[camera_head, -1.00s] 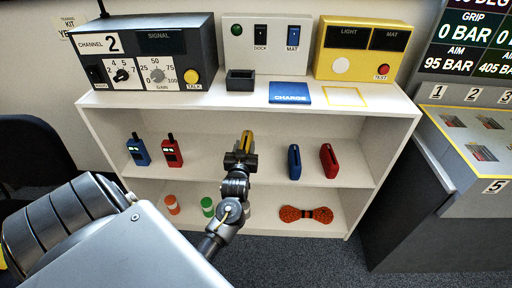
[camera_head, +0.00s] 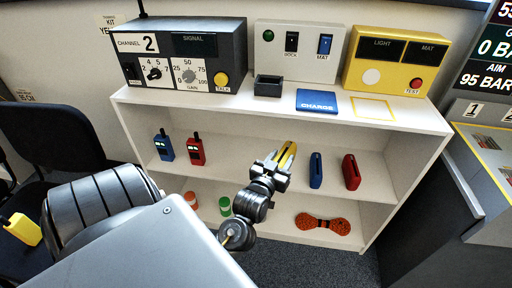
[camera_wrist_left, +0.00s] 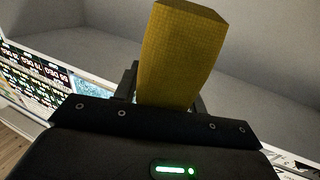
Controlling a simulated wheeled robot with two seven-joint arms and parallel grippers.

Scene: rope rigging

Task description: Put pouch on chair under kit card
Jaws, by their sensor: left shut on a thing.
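My left gripper (camera_head: 272,170) is shut on a yellow pouch (camera_head: 287,155), held in front of the shelf unit, between the two shelf levels as seen from the head. The yellow pouch (camera_wrist_left: 178,55) fills the upper middle of the left wrist view, standing between the fingers. A dark chair (camera_head: 50,135) is at the left, its seat partly hidden by my arm. A kit card (camera_head: 108,19) hangs on the wall at upper left, with its text partly cut. Another small card (camera_head: 25,95) is on the wall behind the chair. My right gripper is not in view.
A yellow radio-like object (camera_head: 22,229) lies on the chair seat at the left. The white shelf unit (camera_head: 440,125) carries blue and red pouches (camera_head: 351,172), radios (camera_head: 195,149) and an orange rope bundle (camera_head: 322,223). Control boxes (camera_head: 180,55) stand on top.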

